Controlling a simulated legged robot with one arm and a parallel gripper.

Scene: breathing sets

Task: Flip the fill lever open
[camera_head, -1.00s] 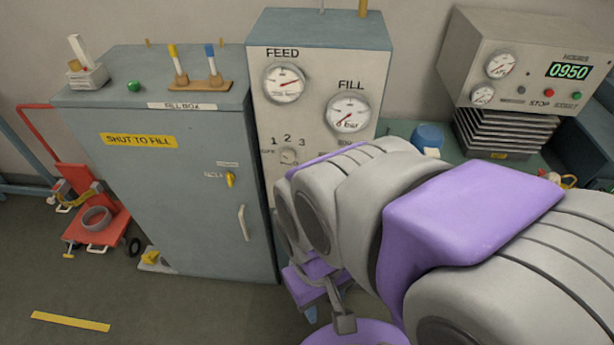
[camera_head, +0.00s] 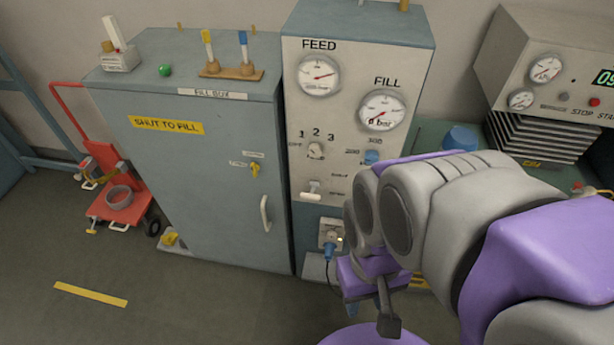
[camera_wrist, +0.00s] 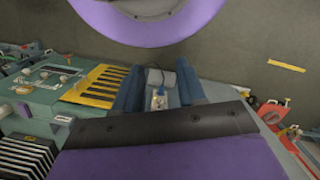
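The grey-blue panel (camera_head: 355,62) with the FEED and FILL gauges stands at the centre of the head view. A small white handle (camera_head: 311,189) sits low on its front, under a 1-2-3 selector knob (camera_head: 315,151). I cannot read its label, so I cannot tell whether it is the fill lever. A yellow lever (camera_head: 254,169) is on the fill box (camera_head: 210,190) door. In the head view my arm hides the panel's lower right. The gripper points down in front of it, clear of both handles.
A socket with a blue plug (camera_head: 329,240) and cable is low on the panel. A red trolley (camera_head: 121,203) stands left of the fill box. A grey unit with fins (camera_head: 540,135) is at right. The floor in front of the fill box is clear.

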